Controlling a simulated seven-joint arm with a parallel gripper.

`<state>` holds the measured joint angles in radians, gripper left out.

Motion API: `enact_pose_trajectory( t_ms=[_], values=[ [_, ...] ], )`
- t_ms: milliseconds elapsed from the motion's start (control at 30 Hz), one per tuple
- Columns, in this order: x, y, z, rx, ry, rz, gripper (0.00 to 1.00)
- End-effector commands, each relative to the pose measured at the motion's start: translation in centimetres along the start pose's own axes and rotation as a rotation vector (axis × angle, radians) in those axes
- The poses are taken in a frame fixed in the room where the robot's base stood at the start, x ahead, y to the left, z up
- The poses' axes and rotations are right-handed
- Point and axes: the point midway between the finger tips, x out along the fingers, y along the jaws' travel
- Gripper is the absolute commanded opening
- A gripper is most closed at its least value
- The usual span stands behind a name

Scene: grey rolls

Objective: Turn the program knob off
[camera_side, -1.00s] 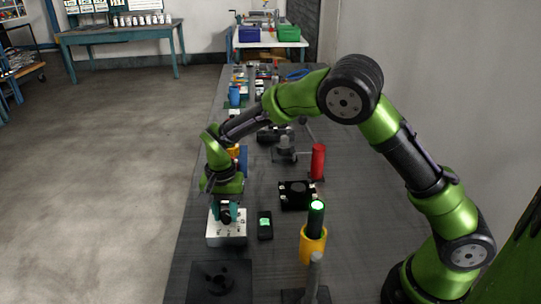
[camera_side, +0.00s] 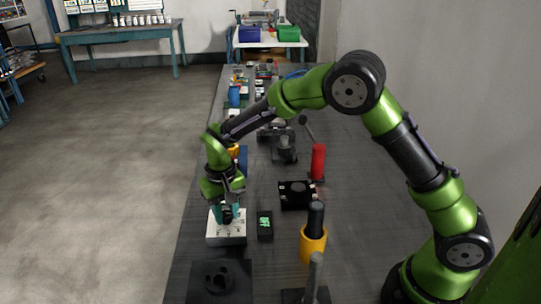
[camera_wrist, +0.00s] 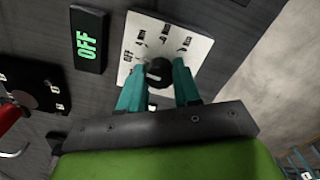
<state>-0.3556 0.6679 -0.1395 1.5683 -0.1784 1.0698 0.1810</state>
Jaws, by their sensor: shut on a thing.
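The program knob (camera_wrist: 158,73) is a round black knob on a white panel (camera_wrist: 203,47) with dark markings around it. The panel (camera_side: 226,239) also shows in the side view, lying on the dark table at its left edge. My gripper (camera_wrist: 160,75) is over the panel with its teal fingers shut on the knob, one on each side. In the side view my gripper (camera_side: 227,212) points down at the knob and hides most of it. A small black display (camera_wrist: 87,41) beside the panel reads "OFF" in green; it also shows in the side view (camera_side: 265,225).
A yellow cup holding a dark cylinder (camera_side: 313,243) stands to the right. A dark square plate (camera_side: 221,280) is in front of the panel. Bare table lies right of the red cylinder.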

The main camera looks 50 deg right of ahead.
Motion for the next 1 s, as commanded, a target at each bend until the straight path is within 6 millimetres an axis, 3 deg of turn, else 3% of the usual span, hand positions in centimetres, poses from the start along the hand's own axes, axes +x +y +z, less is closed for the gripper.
enact_pose_trajectory(
  t_ms=[733,767,900,1000],
  values=[
    [-0.07,0.04,-0.25,-0.095,0.008,-0.001,0.02],
    [-0.07,0.04,-0.26,-0.095,0.008,-0.001,0.37],
    [-0.05,0.03,-0.18,-0.095,0.006,0.000,0.58],
    [-0.04,0.02,-0.14,-0.095,0.004,0.000,0.58]
  ],
)
